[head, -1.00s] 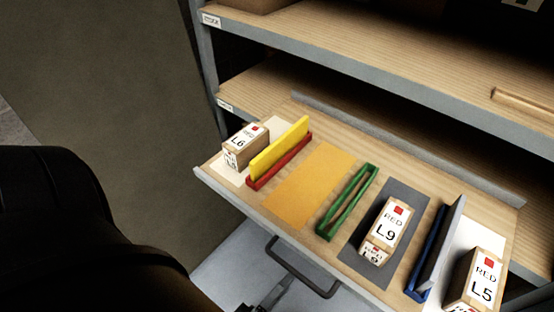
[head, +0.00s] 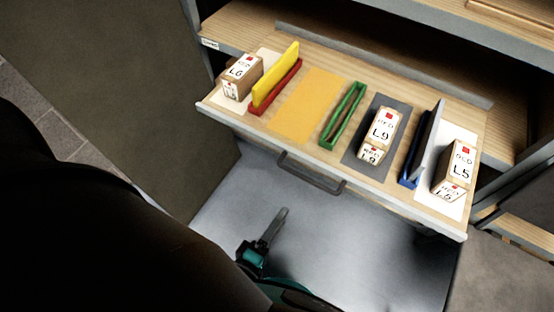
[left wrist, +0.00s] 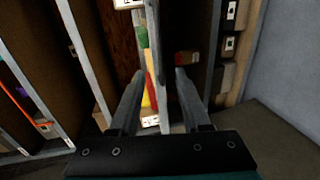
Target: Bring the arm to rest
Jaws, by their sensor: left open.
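My left gripper (head: 280,214) is low in the head view, in front of and below the pulled-out shelf board, apart from it. In the left wrist view its two fingers (left wrist: 160,82) stand apart, with nothing gripped between them. Part of its arm is hidden behind a dark foreground shape of my body. My right gripper is not in view.
The pulled-out board (head: 235,117) has a dark handle (head: 310,175) in front. On it are cartons L6 (head: 242,77), L9 (head: 380,134) and L5 (head: 455,168), a yellow panel (head: 275,76) in a red holder, a green holder (head: 343,116) and a blue holder (head: 415,150). Floor before it is clear.

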